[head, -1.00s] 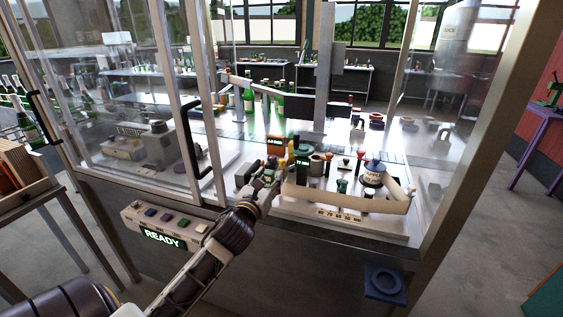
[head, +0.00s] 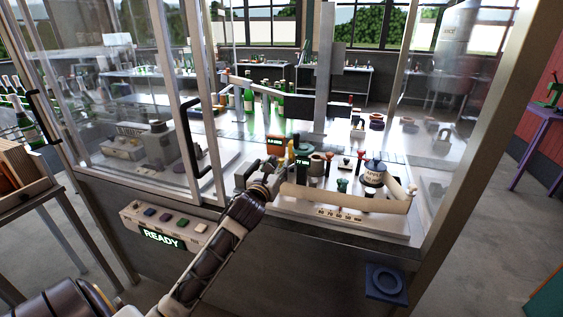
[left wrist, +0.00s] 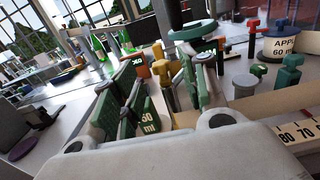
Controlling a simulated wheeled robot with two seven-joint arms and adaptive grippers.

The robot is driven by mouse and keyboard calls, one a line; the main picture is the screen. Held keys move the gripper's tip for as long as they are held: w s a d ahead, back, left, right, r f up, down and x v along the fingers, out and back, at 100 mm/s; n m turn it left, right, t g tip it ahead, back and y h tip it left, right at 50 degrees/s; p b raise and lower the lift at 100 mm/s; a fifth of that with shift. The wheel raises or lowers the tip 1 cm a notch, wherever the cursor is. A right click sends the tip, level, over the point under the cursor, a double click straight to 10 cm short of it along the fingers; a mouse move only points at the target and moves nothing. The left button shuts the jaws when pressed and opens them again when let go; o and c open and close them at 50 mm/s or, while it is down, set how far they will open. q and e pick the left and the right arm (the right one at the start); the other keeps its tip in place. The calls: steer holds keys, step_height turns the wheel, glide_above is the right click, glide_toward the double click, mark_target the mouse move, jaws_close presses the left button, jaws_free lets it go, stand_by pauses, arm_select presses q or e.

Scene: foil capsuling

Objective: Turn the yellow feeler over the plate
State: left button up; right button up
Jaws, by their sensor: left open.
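My left gripper (head: 269,172) is open inside the machine's front opening, at the near side of the small stations. In the left wrist view, its dark green finger pads (left wrist: 165,84) stand apart. Yellow also shows in the head view just beyond the gripper, where the feeler (head: 291,151) is small. I cannot make out the plate clearly. My right gripper is not in view.
A cream curved bar (head: 345,201) crosses in front of the stations on the right. A labelled pot (head: 373,173) and a green knob (head: 342,185) stand behind it. Glass doors (head: 130,110) flank the opening. A READY panel (head: 163,238) is below left.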

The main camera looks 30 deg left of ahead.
mark_target(280, 162)
arm_select(q)
steer(key=shift+x, duration=1)
steer(key=shift+b+x, duration=0.45)
steer(key=shift+x, duration=0.35)
steer(key=shift+w+a, duration=0.15)
steer(key=shift+w, duration=0.3)
steer(key=shift+w+a, duration=0.1)
steer(key=shift+w, duration=0.3)
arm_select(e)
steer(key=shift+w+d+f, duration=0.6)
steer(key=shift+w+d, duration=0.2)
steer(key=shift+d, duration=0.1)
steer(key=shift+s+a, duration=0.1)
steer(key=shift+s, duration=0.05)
arm_select(q)
steer(key=shift+c, duration=0.3)
jaws_close()
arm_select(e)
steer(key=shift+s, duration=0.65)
